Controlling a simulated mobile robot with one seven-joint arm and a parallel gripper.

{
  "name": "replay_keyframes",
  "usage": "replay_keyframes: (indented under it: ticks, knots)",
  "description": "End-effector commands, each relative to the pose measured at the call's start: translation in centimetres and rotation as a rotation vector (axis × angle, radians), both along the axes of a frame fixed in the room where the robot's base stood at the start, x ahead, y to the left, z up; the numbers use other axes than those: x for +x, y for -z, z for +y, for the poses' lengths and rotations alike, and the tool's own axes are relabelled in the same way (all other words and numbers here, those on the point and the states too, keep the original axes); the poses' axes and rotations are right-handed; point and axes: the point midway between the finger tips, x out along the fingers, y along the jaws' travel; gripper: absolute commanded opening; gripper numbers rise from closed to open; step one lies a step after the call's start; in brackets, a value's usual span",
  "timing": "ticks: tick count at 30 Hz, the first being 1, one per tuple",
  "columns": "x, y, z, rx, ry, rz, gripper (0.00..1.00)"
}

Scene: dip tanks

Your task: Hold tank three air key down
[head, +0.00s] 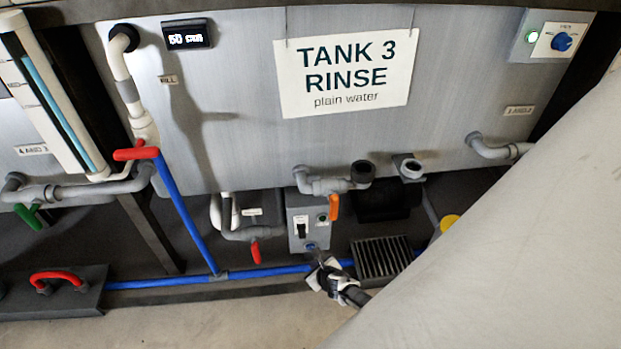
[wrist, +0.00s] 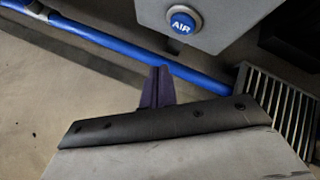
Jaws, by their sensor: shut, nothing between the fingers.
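The air key is a round blue button marked AIR (wrist: 181,22) on a grey control box (wrist: 215,25) at the top of the wrist view. In the head view the box (head: 297,226) hangs below the tank marked TANK 3 RINSE (head: 240,130), with the blue button (head: 311,246) near its bottom. My gripper (wrist: 160,68) is shut and empty, its dark fingertips together below the button in the wrist view, with a visible gap in the picture. In the head view my gripper (head: 322,262) is just below the box; contact there is not visible.
A blue pipe (wrist: 130,47) runs behind my fingertips. A slatted grey unit (head: 382,258) stands right of the box. A valve with an orange handle (head: 334,207) and one with a red handle (head: 255,252) are close by.

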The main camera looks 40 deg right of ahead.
Motion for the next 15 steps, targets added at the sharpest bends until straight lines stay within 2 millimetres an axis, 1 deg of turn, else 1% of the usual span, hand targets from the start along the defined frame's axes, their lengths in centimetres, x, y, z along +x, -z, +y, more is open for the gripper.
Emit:
replay_keyframes:
  ticks: [1, 3, 6, 10, 15]
  knots:
    - [0.8, 0.2, -0.4, -0.004, -0.004, 0.000, 0.00]
    - [1.6, 0.2, -0.9, -0.004, -0.002, 0.000, 0.00]
    - [2.4, 0.3, -1.5, -0.004, -0.003, 0.000, 0.00]
    - [3.2, 0.1, -1.9, -0.003, -0.002, -0.001, 0.00]
    - [3.6, -0.1, -2.2, -0.001, 0.000, -0.002, 0.00]
